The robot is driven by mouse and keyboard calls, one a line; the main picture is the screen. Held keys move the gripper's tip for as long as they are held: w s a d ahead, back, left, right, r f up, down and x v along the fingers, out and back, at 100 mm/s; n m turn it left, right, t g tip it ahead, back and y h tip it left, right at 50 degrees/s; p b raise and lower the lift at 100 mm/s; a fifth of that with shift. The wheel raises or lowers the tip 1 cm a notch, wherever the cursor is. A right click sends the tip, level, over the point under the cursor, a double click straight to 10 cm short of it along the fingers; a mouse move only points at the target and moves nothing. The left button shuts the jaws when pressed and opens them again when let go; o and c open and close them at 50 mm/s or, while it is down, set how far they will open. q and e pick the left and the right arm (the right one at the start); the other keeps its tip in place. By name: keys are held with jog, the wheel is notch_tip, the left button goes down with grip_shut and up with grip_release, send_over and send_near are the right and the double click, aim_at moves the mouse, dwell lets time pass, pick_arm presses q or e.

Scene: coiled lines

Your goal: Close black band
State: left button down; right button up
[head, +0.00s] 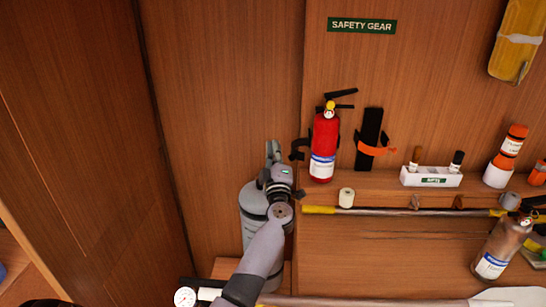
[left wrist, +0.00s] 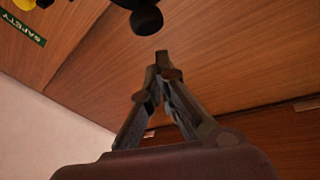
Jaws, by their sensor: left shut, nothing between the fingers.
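A red fire extinguisher (head: 323,150) with a white label stands upright against the wooden wall. A black band (head: 299,148) shows at its left side, with its end sticking out to the left, and a small dark piece shows at the right side. The band looks open. My left gripper (head: 272,150) is just left of the band, apart from it, with its fingers pointing up. In the left wrist view its fingertips (left wrist: 162,58) meet with nothing between them. A dark rounded part hangs just above them; I cannot tell if it is the band. My right gripper is not in view.
A black bracket (head: 369,140) with an orange strap is right of the extinguisher. A grey cylinder (head: 252,215) stands behind my left arm. A white roll (head: 346,197), a long pole (head: 380,211) and a white marker box (head: 431,177) are to the right. A metal bottle (head: 497,248) stands lower right.

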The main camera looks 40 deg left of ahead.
pick_arm(q)
jog(key=d, duration=0.1)
jog(key=d+f, duration=0.1)
jog(key=shift+d+f, duration=0.3)
jog(key=shift+d, duration=0.1)
jog(key=shift+a, duration=0.1)
